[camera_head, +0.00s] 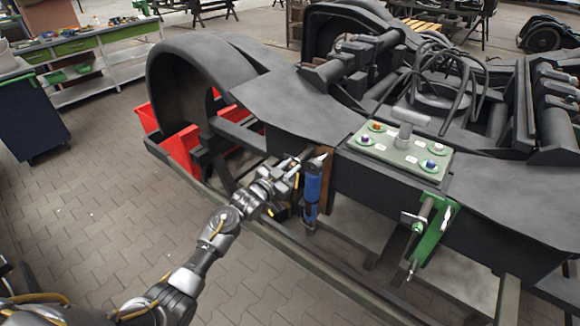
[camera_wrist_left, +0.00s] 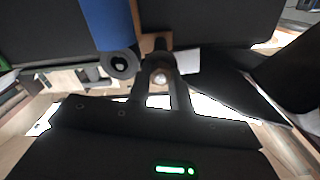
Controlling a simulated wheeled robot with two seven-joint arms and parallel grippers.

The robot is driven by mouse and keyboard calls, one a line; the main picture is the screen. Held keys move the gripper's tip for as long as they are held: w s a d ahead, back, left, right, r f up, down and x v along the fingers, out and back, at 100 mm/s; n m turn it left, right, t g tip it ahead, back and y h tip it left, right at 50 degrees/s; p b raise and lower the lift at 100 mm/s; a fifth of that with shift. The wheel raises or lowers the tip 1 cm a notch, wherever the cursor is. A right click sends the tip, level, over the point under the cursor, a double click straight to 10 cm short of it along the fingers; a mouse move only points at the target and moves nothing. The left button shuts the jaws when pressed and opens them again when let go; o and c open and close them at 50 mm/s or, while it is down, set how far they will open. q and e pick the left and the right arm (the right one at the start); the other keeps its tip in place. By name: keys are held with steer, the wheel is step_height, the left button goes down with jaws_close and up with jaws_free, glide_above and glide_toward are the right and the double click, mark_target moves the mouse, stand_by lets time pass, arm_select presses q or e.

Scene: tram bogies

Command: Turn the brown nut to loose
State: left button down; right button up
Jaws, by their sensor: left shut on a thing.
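A pale grey-green panel (camera_head: 400,154) on the bogie carries several small coloured nuts on green discs. The one at its far left looks orange-brown, and I take it for the brown nut (camera_head: 376,126). My left gripper (camera_head: 291,168) is at the bogie's near side, left of the panel and apart from it. In the left wrist view its fingers (camera_wrist_left: 161,82) are shut on a small rounded thing (camera_wrist_left: 160,76) with a brownish face. I cannot tell what that thing is. My right gripper is not in view.
A blue cylindrical tool (camera_head: 312,186) stands upright beside my left gripper, before a brown board (camera_head: 327,180). A green clamp (camera_head: 431,228) hangs on the bogie (camera_head: 300,105) to the right. Red bins (camera_head: 180,150) are at left.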

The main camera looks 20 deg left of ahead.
arm_select(q)
steer(key=shift+n, duration=0.7)
steer(key=c, duration=1.3)
jaws_free()
steer(key=shift+o, duration=0.2)
steer(key=b+v, duration=0.2)
steer(key=v, duration=0.8)
steer(key=shift+s+a+b, duration=0.15)
steer(key=shift+s+b, duration=0.2)
